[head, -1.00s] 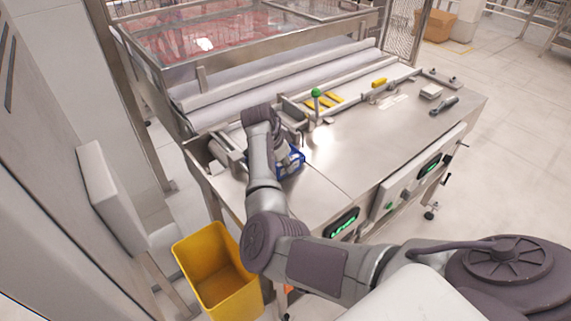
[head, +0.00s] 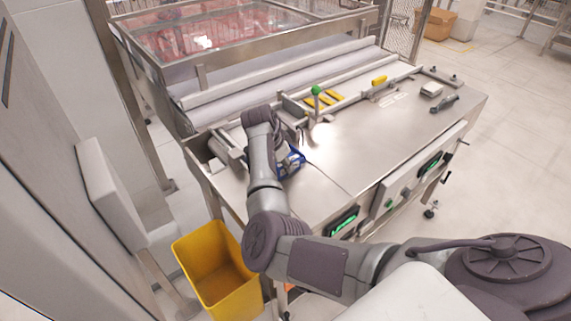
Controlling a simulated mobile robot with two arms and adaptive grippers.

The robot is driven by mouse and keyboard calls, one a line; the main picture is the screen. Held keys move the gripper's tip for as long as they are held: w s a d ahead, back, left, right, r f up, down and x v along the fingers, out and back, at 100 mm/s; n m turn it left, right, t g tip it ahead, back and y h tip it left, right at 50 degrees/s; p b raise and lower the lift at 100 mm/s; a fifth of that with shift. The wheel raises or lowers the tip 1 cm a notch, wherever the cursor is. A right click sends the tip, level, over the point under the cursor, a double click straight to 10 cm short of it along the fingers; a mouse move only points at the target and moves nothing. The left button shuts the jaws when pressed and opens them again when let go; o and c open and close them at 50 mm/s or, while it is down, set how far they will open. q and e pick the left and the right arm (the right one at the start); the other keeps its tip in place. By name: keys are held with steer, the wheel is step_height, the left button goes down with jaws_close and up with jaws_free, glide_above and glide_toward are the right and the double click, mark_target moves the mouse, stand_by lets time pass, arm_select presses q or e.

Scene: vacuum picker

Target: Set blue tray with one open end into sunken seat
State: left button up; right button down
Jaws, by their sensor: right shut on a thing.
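The blue tray (head: 293,163) is small in the head view, on or just above the steel worktop, left of its middle. My right gripper (head: 286,155) is shut on it. My own arm covers the tray's left side and most of the gripper. I cannot tell which end of the tray is open, or whether it touches the worktop. I cannot make out the sunken seat for certain. My left gripper is not in view.
The steel worktop (head: 345,150) is mostly clear right of the tray. A green-knobbed lever (head: 316,91), yellow strips (head: 325,99), a yellow block (head: 379,80) and a dark-handled tool (head: 444,105) are along its back and right. A yellow bin (head: 217,270) stands below left.

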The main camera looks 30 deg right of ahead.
steer(key=c, duration=1)
jaws_free()
steer(key=v, duration=1.2)
